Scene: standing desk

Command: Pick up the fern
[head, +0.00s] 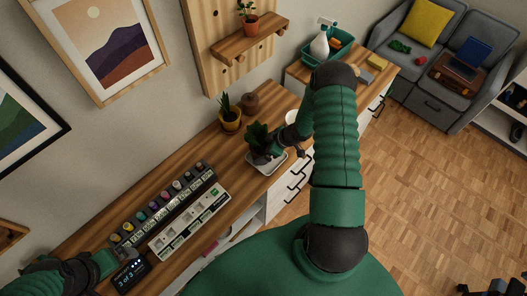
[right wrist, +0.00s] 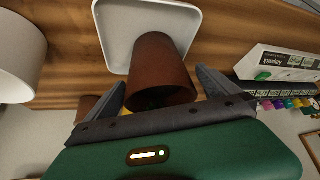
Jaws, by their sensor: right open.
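A dark green leafy plant (head: 257,136), which I take for the fern, stands at the front of the wooden desk on a white square tray (head: 267,168). My right gripper (head: 276,150) is at the plant in the head view. In the right wrist view, the open fingers of my right gripper (right wrist: 165,90) lie on either side of the pot; contact cannot be told. My left gripper (head: 108,262) is at the lower left, its fingers unclear.
A white cylindrical container (right wrist: 18,58) is beside the tray. A rack of small coloured bottles (head: 165,208) and a white labelled box (head: 190,222) lie to the left.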

